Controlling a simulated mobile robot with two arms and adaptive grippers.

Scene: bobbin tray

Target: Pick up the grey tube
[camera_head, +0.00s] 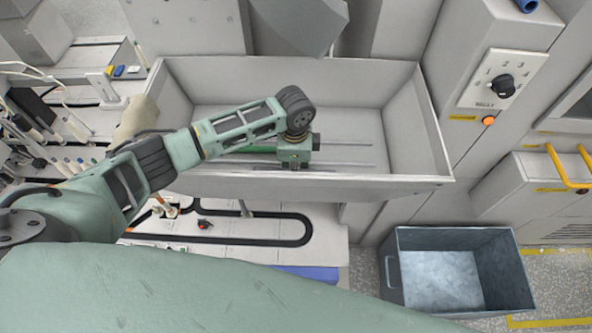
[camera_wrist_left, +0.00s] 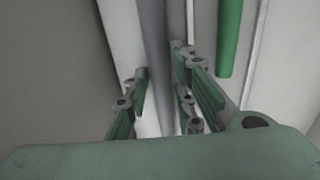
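The grey tube (camera_wrist_left: 156,45) runs lengthwise through the upper middle of the left wrist view. In the head view I cannot pick it out clearly from the grey rails. My left gripper (camera_head: 294,164) is pointed down into the pale tray (camera_head: 420,130). Its fingers (camera_wrist_left: 160,90) stand apart on both sides of the grey tube, with a light gap visible beside it. I cannot see firm contact on both sides. A green tube (camera_wrist_left: 229,40) lies to the right of the fingers, apart from them. My right gripper is not in view.
Thin pale rails (camera_wrist_left: 255,55) run along the tray floor. The tray has sloped walls around my gripper. An empty grey bin (camera_head: 440,280) stands on the floor at lower right. A control panel with a knob (camera_head: 503,86) is at right. The tray's right part is clear.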

